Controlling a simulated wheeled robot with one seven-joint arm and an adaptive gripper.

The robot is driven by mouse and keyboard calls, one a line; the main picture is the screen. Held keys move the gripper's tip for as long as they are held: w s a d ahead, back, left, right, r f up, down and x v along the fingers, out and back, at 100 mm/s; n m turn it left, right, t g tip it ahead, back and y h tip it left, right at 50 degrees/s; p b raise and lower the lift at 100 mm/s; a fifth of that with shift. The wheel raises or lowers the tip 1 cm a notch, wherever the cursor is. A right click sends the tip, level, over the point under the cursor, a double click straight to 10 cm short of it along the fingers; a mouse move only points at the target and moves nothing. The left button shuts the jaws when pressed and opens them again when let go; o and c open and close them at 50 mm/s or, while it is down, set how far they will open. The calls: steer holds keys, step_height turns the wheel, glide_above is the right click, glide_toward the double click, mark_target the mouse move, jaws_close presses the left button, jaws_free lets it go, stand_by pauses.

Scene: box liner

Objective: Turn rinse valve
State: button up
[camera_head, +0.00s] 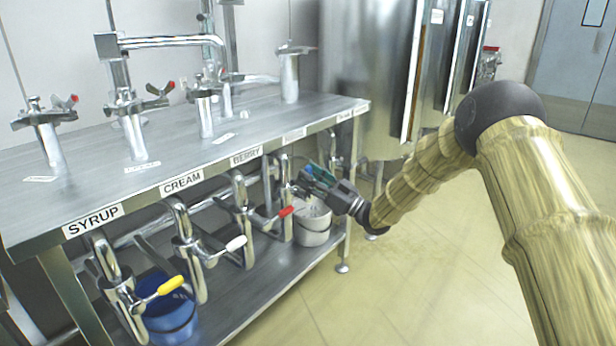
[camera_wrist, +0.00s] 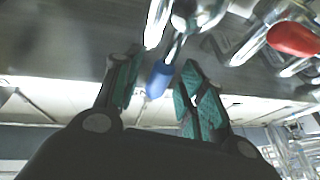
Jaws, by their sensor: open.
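Several valves with coloured lever handles hang under the front edge of the steel counter (camera_head: 222,145). In the wrist view a valve with a blue handle (camera_wrist: 160,78) lies between the spread, green-padded fingers of my gripper (camera_wrist: 157,84). My gripper is open, and I cannot tell whether either finger touches the handle. In the head view my gripper (camera_head: 312,184) is under the counter, in front of the fourth valve pipe (camera_head: 286,168), and hides that valve's handle. The counter label above it (camera_head: 294,135) is too small to read.
The red handle (camera_head: 286,212) of the BERRY valve is close to the left. The white handle (camera_head: 235,243) and yellow handle (camera_head: 171,285) are farther left. A pale bucket (camera_head: 313,222) and a blue bucket (camera_head: 168,318) stand on the lower shelf. Floor at right is clear.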

steer(key=v, duration=1.1)
steer(key=shift+d+f, duration=0.1)
steer(key=shift+f, duration=0.1)
steer(key=s+d+f+m+t+h, duration=0.1)
steer(key=s+d+f+m+h, duration=0.2)
steer(key=f, duration=0.7)
steer(key=s+d+f+m+t+h, duration=0.1)
steer(key=s+f+m+h, duration=0.35)
steer(key=f, duration=0.45)
steer(key=s+d+f+m+t+h, duration=0.1)
steer(key=s+d+f+m+h, duration=0.3)
steer(key=f, duration=0.6)
steer(key=s+d+f+m+g+h, duration=0.1)
steer(key=s+d+f+g+h, duration=0.15)
steer(key=s+f, duration=0.45)
steer(key=s+d+f+g+h, duration=0.2)
steer(key=s+d+f, duration=0.1)
steer(key=s, duration=0.9)
steer(key=s+d+f+m+g+h, duration=0.1)
steer(key=s+d+f+g+h, duration=0.3)
steer(key=s, duration=0.5)
steer(key=s+d+g, duration=0.3)
steer(key=s, duration=1.4)
step_height(320, 180, up, 31)
steer(key=p, duration=3.1)
steer(key=shift+m+h, duration=0.35)
steer(key=shift+h, duration=0.05)
